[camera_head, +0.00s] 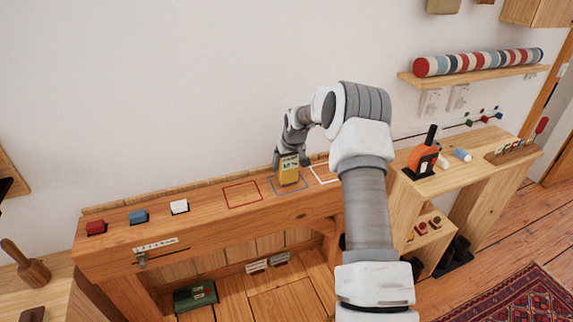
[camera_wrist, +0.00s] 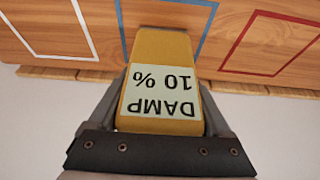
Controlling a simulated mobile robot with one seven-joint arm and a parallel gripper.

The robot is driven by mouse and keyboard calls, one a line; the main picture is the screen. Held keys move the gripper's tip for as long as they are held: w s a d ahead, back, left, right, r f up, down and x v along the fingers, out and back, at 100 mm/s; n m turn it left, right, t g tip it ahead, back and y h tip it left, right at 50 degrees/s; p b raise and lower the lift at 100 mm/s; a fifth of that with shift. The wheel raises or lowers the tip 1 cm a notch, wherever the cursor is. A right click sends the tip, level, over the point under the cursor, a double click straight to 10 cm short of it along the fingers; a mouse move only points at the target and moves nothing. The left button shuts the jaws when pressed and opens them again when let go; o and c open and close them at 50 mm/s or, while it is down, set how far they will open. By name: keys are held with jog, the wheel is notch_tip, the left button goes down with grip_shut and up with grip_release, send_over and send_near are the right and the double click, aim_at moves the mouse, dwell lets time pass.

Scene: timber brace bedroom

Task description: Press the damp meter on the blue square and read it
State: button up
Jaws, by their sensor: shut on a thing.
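My gripper (camera_wrist: 160,125) is shut on the yellow damp meter (camera_wrist: 161,45), with a finger on either side of it. The meter's pale display (camera_wrist: 160,92) reads "DAMP 10 %", upside down in the wrist view. The meter (camera_head: 288,170) stands about upright over the blue square outline (camera_head: 273,184) on the wooden bench top. In the wrist view its far end lies inside the blue outline (camera_wrist: 208,28). It looks to be touching the wood, but the contact edge is hard to see.
A red outline (camera_head: 243,194) lies left of the blue one and a white outline (camera_head: 318,172) right. Red (camera_head: 96,228), blue (camera_head: 138,217) and white (camera_head: 179,207) blocks stand on the bench's left part. An orange and black tool (camera_head: 424,157) stands at right. The wall is close behind.

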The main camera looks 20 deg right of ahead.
jog(key=shift+s+f, duration=0.15)
jog(key=shift+r+p, duration=1.45)
jog(key=shift+r, duration=2.15)
